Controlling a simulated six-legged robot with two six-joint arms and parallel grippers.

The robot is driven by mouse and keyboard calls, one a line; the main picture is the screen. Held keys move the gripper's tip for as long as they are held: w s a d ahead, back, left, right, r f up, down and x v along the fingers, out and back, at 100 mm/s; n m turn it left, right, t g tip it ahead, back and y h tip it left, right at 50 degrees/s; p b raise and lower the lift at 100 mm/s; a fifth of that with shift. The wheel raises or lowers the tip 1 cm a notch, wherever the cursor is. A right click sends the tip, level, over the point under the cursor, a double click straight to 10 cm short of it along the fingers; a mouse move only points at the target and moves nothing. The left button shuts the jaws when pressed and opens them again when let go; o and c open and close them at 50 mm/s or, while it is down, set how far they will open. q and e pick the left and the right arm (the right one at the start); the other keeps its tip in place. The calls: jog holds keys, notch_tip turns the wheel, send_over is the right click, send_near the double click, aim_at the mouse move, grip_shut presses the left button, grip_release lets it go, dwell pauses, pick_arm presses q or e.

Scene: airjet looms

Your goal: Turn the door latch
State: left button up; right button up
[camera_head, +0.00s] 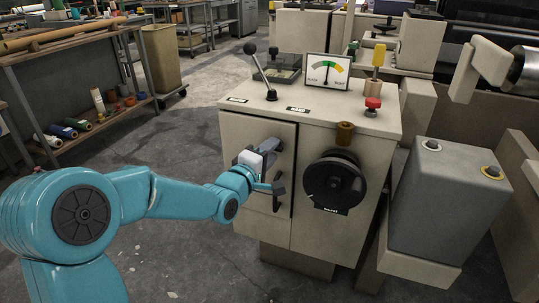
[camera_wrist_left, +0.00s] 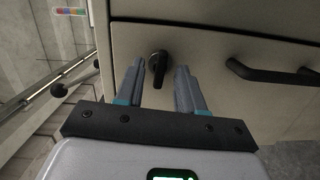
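The door latch (camera_wrist_left: 158,62) is a small black turning piece on the cream cabinet door (camera_wrist_left: 220,45). In the left wrist view it shows between the two fingertips, with a gap on each side. My left gripper (camera_wrist_left: 161,70) is open, with its grey fingers pointing at the door around the latch. In the head view the left gripper (camera_head: 262,158) is at the upper part of the door (camera_head: 243,130) and partly hides the latch. I cannot tell how deep the fingers reach. My right gripper is not in view.
A black bar handle (camera_wrist_left: 270,74) is on the door beside the latch. Right of the door is a black handwheel (camera_head: 335,183). A lever (camera_head: 260,72), a gauge (camera_head: 328,70) and a red button (camera_head: 372,104) stand on top. A grey box (camera_head: 450,205) is at right.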

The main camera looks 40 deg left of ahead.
pick_arm(q)
jog(key=s+b, duration=0.1)
jog(key=s, duration=0.1)
jog(key=s+d+b, duration=0.1)
jog(key=s, duration=0.2)
jog(key=shift+s+d+b, duration=0.25)
jog(key=shift+s+b, duration=0.15)
